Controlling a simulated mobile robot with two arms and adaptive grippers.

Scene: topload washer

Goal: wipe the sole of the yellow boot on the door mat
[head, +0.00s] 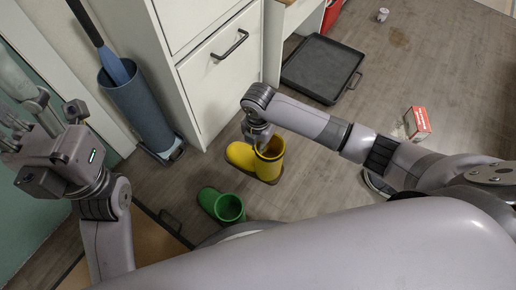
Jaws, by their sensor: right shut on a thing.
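The yellow boot (240,156) is upright in front of the white cabinet, with its toe to the left and its open top to the right. My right gripper (262,143) reaches down to the boot's top rim and is shut on it; the fingertips are partly hidden. I cannot tell whether the sole touches the floor. My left gripper (18,122) is at the far left, away from the boot, and its finger opening is unclear. A tan, dark-edged flat surface (143,246) shows at the lower left, partly covered by my arm; I cannot tell whether it is the door mat.
A green boot (229,207) is just below the yellow one. A blue-grey cylindrical holder (144,106) stands left of the white cabinet (222,90). A black tray (322,67) lies behind my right arm. A red-and-white box (417,122) is at right. The upper-right floor is mostly clear.

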